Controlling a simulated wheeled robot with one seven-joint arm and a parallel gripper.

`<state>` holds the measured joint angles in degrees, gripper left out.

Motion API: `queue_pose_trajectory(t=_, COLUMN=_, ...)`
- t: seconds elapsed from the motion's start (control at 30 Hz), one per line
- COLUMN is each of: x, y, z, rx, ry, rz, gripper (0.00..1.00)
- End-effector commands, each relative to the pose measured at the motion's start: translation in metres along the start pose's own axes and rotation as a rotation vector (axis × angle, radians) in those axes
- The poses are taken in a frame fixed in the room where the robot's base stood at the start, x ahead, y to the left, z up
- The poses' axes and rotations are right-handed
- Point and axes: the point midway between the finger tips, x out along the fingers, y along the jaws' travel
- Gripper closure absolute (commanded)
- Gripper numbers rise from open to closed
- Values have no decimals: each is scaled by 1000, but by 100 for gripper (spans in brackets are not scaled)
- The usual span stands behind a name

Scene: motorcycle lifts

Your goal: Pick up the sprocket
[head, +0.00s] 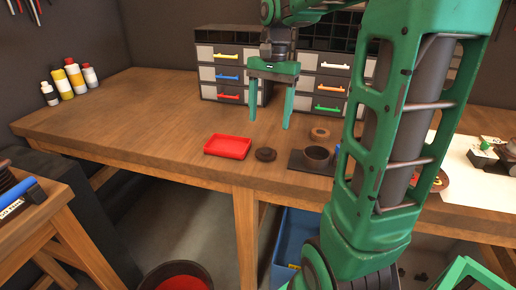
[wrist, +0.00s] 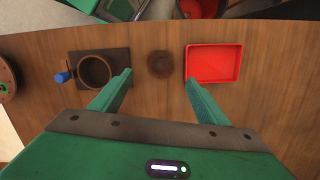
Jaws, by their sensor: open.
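A dark, round, flat piece that looks like the sprocket (head: 265,154) lies on the wooden bench, between the red tray and a dark pot. In the wrist view the sprocket (wrist: 160,64) appears brown and round, just beyond and between the fingertips. My gripper (head: 268,124) is open and empty, fingers pointing down above the bench, behind the sprocket in the head view. In the wrist view, my gripper (wrist: 159,76) has one finger on each side of the sprocket's line, not touching it.
The red tray (head: 228,146) is left of the sprocket. Drawer units (head: 228,73) stand at the back. Bottles (head: 75,78) stand far left; the bench's left part is clear.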

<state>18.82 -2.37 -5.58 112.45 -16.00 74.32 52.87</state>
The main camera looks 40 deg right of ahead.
Motion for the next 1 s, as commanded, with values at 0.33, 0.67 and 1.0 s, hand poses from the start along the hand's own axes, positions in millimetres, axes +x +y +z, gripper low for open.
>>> queue_pose_trajectory(t=0.33, x=42, y=6, z=-6, rx=19, ry=0, rz=-4, gripper=31)
queue_pose_trajectory(t=0.67, x=70, y=7, z=-9, rx=24, ry=-1, rz=-3, gripper=31)
queue_pose_trajectory(t=1.0, x=102, y=6, z=-10, rx=24, ry=2, rz=-5, gripper=31)
